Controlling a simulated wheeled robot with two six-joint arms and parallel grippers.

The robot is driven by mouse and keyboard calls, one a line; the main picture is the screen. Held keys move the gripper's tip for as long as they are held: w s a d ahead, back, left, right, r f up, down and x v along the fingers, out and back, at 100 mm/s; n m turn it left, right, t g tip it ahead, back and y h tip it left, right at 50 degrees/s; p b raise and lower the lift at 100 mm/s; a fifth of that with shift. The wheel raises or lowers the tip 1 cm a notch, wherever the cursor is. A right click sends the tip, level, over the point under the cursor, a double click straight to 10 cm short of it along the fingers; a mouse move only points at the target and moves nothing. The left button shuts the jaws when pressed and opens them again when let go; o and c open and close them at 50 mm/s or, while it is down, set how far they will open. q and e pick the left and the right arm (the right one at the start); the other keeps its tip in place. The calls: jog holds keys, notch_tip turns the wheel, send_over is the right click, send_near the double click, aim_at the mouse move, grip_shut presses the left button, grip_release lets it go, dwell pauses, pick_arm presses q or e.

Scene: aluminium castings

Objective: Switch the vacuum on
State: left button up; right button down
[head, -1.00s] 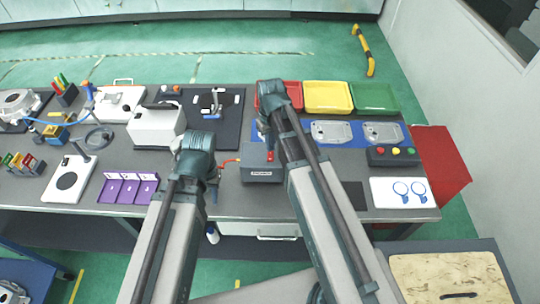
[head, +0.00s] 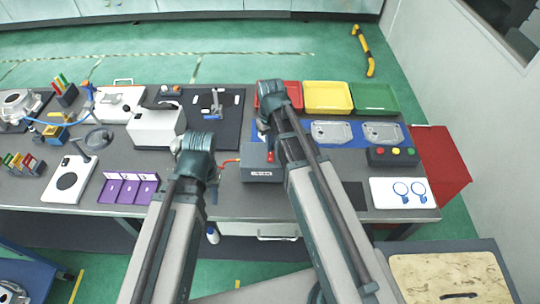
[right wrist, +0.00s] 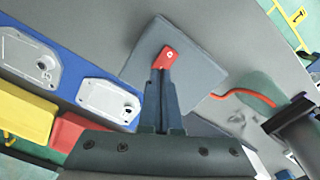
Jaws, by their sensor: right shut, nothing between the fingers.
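The vacuum unit is a grey box (head: 262,175) with a white label on its front, near the middle of the bench. It also shows in the right wrist view (right wrist: 200,70). A red switch (right wrist: 170,57) is on its top; it shows small in the head view (head: 270,156). My right gripper (right wrist: 163,73) is shut and empty, its fingertips at the near edge of the red switch. I cannot tell whether they press it. My left gripper (head: 213,178) hangs left of the box; its fingers are too unclear to read.
A red hose (right wrist: 245,97) runs from the box toward my left gripper. A blue mat (head: 356,138) with metal castings, a button box (head: 392,156) and red, yellow (head: 327,97) and green trays lie to the right. A purple tray (head: 128,188) lies to the left.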

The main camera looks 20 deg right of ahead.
aim_at(271, 153)
jog(key=shift+f+b, duration=0.9)
jog(key=shift+f, duration=0.05)
dwell(0.8)
jog(key=shift+r, duration=0.15)
notch_tip(271, 153, up, 7)
jog(key=p, duration=0.7)
jog(key=s+a+f+b, duration=0.3)
jog(key=s+a, duration=0.2)
jog(key=s, duration=0.2)
jog(key=s+a+f+n+h+b, duration=0.1)
jog(key=s+a+f+b, duration=0.2)
jog(key=s+a, duration=0.2)
jog(key=shift+s+a+f, duration=0.25)
jog(key=shift+s+f, duration=0.05)
jog(key=shift+s, duration=0.85)
